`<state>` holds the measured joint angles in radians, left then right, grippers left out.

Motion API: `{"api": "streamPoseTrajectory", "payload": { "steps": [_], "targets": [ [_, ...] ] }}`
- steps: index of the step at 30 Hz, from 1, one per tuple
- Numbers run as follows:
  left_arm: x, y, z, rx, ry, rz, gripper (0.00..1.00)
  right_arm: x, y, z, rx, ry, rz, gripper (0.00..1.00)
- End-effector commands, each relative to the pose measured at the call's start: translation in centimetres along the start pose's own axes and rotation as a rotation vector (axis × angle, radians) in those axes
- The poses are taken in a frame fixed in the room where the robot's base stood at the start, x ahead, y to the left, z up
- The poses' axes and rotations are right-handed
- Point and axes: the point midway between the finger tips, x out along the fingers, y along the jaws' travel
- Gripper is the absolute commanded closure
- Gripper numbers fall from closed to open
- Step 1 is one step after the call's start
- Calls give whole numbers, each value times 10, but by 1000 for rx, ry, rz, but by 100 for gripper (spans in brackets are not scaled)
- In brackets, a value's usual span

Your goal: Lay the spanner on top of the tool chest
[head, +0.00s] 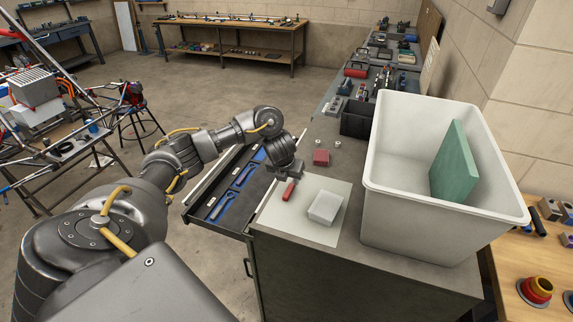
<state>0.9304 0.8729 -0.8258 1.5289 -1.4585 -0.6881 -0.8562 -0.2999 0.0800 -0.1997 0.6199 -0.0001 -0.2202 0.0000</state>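The tool chest (330,252) stands in the middle right with a grey top. Its top drawer (236,222) is pulled out to the left. In the drawer lie long blue shapes; a nearer one (221,208) and a farther one (244,177) look like tools or blue tool recesses, and I cannot tell which is the spanner. My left gripper (286,172) points down over the chest top's left edge, close to the drawer. Its fingertips are too small and dark to tell if they are open or hold anything. My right gripper is not in view.
On the chest top are a pale mat (325,233) with a red object (289,190) and a whitish block (325,207), a dark red block (321,157), a black bin (356,119) and a large white crate (400,210) holding a green board (454,164).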

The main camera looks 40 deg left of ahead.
Motion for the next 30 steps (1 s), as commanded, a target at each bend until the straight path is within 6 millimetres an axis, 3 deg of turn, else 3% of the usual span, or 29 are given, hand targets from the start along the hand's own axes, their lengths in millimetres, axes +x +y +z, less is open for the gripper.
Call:
{"api": "streamPoseTrajectory", "payload": {
  "steps": [1, 3, 12, 30],
  "targets": [
    [-17, 1, 5, 4, -6, 1, 61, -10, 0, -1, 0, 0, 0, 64],
    [-30, 1, 4, 4, -4, 1, 61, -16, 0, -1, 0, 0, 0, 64],
    [-66, 0, 1, 2, -2, 0, 61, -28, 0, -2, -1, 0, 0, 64],
    [-70, 0, 0, 0, 1, 0, 61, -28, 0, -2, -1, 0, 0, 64]
  ]
}}
